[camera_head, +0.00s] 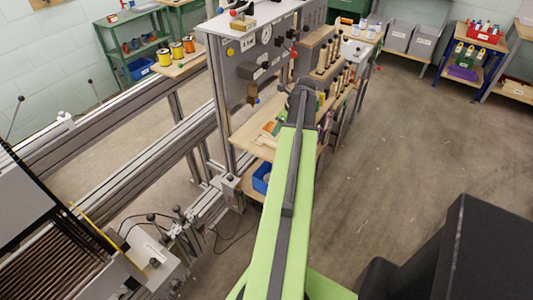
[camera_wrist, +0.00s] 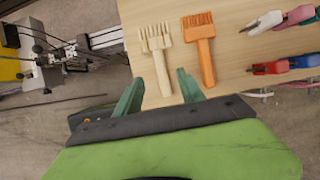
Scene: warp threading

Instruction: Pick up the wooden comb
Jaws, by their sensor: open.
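The wooden comb (camera_wrist: 157,52) is pale, with a row of teeth at its far end and a plain handle pointing towards me. It lies flat on a light wooden board (camera_wrist: 230,82) in the wrist view. My gripper (camera_wrist: 159,76) is open and empty, its two green fingers to either side of the comb's handle end in the picture. I cannot tell the height between the fingers and the comb. In the head view my green arm hides most of the gripper, and I cannot make out the comb there.
An orange comb (camera_wrist: 203,50) lies close to the right of the wooden comb. Several clips or pliers, including a red one (camera_wrist: 270,68), lie further right. The board's left edge borders a metal frame (camera_wrist: 85,50). In the head view a grey tool panel (camera_head: 240,85) stands behind the bench.

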